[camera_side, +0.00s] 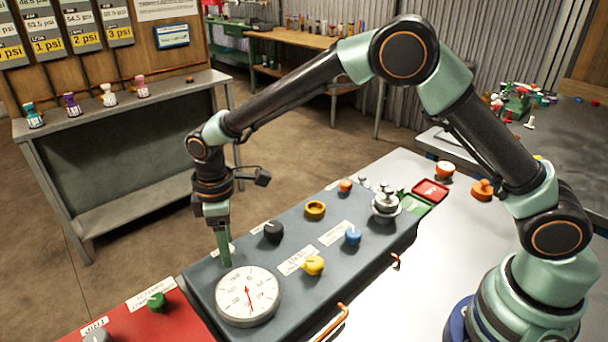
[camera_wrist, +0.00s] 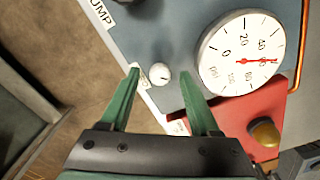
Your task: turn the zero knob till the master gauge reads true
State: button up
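A small white knob (camera_wrist: 160,74) with a dark mark sits on the grey-blue panel beside the white round gauge (camera_wrist: 225,45). In the wrist view the fingers of my gripper (camera_wrist: 158,72) stand apart, one on each side of the knob, with gaps. I cannot read the knob's label.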

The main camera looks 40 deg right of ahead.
notch_tip(320, 180, up, 12)
dwell(0.7)
jog(key=s+d+r+m+t, duration=0.1)
jog(key=s+d+r+m, duration=0.25)
jog(key=d, duration=0.35)
jog(key=s+d+r+m+t, duration=0.2)
jog(key=d+r, duration=0.3)
jog(key=d, duration=0.2)
jog(key=s+d+f+m+t, duration=0.2)
jog(key=s+d+m, duration=0.4)
jog(key=s+d, duration=0.3)
jog(key=shift+s+t, duration=0.3)
jog(key=shift+s, duration=0.45)
